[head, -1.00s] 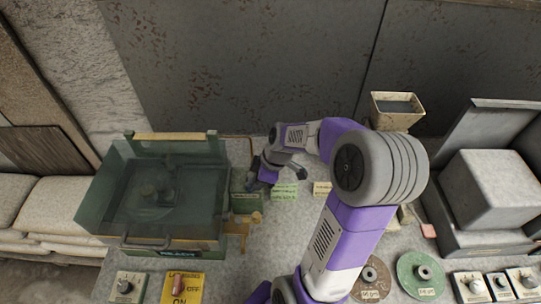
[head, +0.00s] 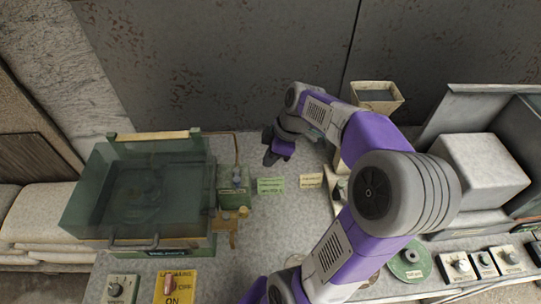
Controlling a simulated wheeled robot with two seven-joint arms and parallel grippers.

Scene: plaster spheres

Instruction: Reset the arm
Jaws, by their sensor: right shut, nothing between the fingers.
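My right arm reaches in from the bottom and bends over the middle of the bench (head: 285,225). My right gripper (head: 268,158) is at the back of the bench, above and behind the green label. It is shut and holds nothing. It is apart from the machine and the labels. My left gripper is not in the head view.
A green machine with a clear lid (head: 150,195) stands at the left, with a small green box (head: 231,190) beside it. A cream hopper (head: 377,97) stands behind my arm. A grey block (head: 484,172) is at the right. A green disc (head: 408,262) and control boxes (head: 462,265) line the front.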

